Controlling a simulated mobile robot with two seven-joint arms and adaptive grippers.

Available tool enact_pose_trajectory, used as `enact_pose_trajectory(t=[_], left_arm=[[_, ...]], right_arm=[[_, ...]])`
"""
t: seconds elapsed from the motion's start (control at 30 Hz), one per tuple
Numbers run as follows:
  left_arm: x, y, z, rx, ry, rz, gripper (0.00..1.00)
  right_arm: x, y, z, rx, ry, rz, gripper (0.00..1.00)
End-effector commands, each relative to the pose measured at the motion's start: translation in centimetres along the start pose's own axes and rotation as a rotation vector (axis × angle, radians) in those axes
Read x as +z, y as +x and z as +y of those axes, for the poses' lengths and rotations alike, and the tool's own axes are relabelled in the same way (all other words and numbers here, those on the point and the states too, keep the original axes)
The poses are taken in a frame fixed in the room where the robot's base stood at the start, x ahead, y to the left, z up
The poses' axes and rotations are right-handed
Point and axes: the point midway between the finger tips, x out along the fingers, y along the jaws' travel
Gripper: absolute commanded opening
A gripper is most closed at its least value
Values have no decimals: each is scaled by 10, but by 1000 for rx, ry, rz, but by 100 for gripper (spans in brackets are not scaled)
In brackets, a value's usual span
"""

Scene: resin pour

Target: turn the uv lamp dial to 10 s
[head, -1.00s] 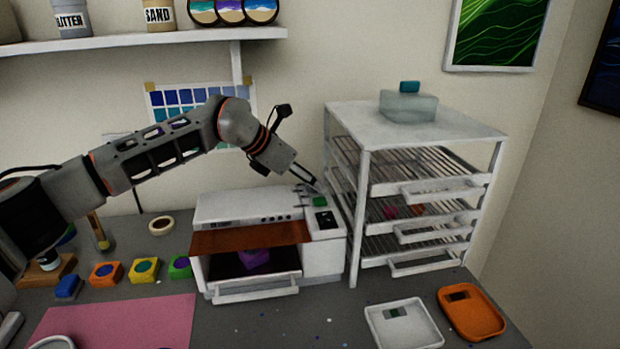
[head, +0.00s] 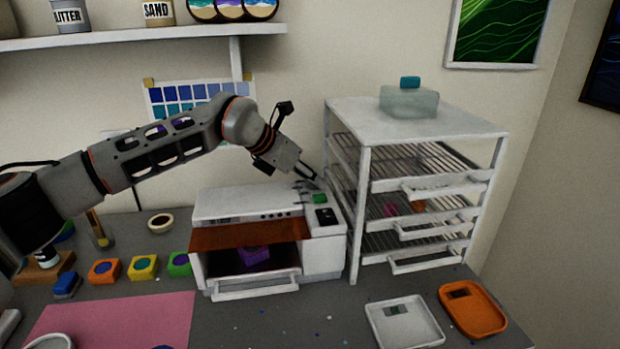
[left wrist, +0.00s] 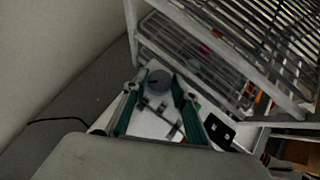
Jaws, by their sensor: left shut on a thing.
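The white UV lamp (head: 322,258) stands on the grey table, with an amber shield over its open front and a purple mould (head: 254,256) inside. Its round grey dial (left wrist: 158,82) shows between the fingertips in the left wrist view. My left gripper (head: 314,182) reaches down over the lamp's right rear top and is shut on the dial; its fingers (left wrist: 155,92) flank the dial in the left wrist view. The dial's setting cannot be read. A green part (head: 320,198) and a black panel (head: 326,216) lie in front of the fingers. My right gripper is not in view.
A white drying rack (head: 362,210) stands close to the lamp's right side, near the gripper. Several coloured moulds (head: 143,267) and a pink mat (head: 115,325) are at left.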

Motion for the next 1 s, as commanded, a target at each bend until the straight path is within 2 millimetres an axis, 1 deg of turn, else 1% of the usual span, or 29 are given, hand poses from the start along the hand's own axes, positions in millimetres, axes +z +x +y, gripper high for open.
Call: enact_pose_trajectory(t=[0.27, 0.6, 0.73, 1.0], left_arm=[[-1, 2, -3, 149, -140, -3, 6], [2, 3, -7, 376, -369, -4, 6], [3, 3, -8, 464, -457, -4, 6], [5, 2, -9, 620, -615, -6, 6]], right_arm=[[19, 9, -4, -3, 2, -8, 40], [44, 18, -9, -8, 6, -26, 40], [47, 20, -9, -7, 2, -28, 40], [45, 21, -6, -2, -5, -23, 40]])
